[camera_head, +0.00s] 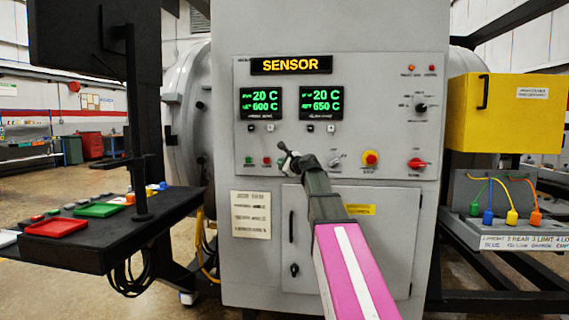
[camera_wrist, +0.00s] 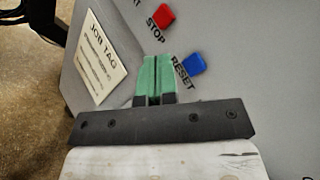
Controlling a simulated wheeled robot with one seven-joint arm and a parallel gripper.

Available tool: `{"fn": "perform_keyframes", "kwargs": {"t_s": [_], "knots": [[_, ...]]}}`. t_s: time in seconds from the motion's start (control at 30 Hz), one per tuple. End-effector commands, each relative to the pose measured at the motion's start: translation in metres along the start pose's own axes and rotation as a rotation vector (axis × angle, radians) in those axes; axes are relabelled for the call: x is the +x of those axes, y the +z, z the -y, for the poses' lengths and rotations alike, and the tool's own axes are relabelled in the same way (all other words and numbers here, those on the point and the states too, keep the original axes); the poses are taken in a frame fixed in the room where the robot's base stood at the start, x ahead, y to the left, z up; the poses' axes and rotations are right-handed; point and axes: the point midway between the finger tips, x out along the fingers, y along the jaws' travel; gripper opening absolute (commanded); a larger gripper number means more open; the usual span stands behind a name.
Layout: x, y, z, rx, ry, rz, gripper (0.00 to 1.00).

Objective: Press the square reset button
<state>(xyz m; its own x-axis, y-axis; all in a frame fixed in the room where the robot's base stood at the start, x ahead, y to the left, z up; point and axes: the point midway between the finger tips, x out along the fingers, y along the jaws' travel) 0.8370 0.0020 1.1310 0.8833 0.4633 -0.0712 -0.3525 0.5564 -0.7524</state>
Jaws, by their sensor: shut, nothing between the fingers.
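The reset button (camera_wrist: 194,65) is a blue, squarish button on the grey cabinet front in the wrist view, with the word RESET printed beside it. My gripper (camera_wrist: 152,62) has its two green fingers together, empty, to the left of the button in that view. A gap in the picture separates the fingertips from the button; I cannot tell how far they are from the panel. In the head view my gripper (camera_head: 287,154) is in front of the cabinet's lower control row, and I cannot make out the blue button there.
A red STOP button (camera_wrist: 164,17) is near the reset button. A job tag (camera_wrist: 97,62) is on the panel to the left. In the head view, a yellow-based red button (camera_head: 370,159) and a red rotary switch (camera_head: 416,163) are to the right. A black shelf (camera_head: 140,225) juts out at left.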

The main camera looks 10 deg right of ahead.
Motion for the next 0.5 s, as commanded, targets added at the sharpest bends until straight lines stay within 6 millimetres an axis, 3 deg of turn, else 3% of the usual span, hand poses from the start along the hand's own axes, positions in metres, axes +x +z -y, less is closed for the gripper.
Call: {"fn": "perform_keyframes", "kwargs": {"t_s": [0.2, 0.5], "knots": [[0.021, -0.014, 0.015, 0.001, 0.000, 0.001, 0.00], [0.029, -0.021, 0.021, 0.000, 0.000, 0.000, 0.00]]}}
